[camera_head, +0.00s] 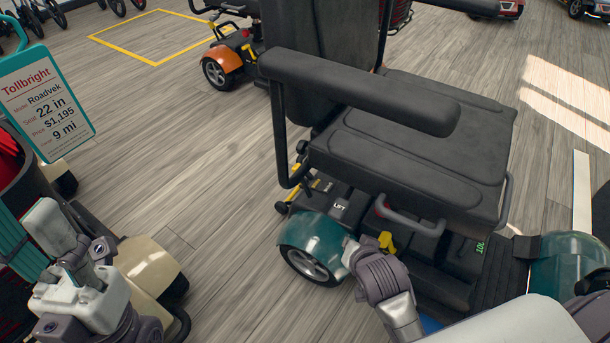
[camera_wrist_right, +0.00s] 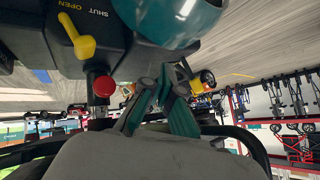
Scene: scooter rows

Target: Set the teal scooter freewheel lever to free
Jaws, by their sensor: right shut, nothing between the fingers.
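The teal scooter shows in the head view by its teal rear fender (camera_head: 312,240), below its black seat. A yellow lever (camera_head: 387,242) sits beside my right arm. Another yellow part (camera_head: 312,184) is near a LIFT label behind the seat. In the right wrist view, a yellow lever (camera_wrist_right: 78,38) lies on a dark housing, its narrow end by the word OPEN, with SHUT beside it. A red knob (camera_wrist_right: 103,88) is below it. My right gripper (camera_wrist_right: 160,85) is shut and empty, below the teal fender (camera_wrist_right: 175,20) and right of the knob.
A price sign (camera_head: 45,100) and a cream-fendered scooter (camera_head: 145,268) stand at the left. An orange scooter (camera_head: 225,60) is behind. The seat's armrest (camera_head: 360,90) overhangs the rear. Bare wood floor (camera_head: 190,160) lies between the scooters.

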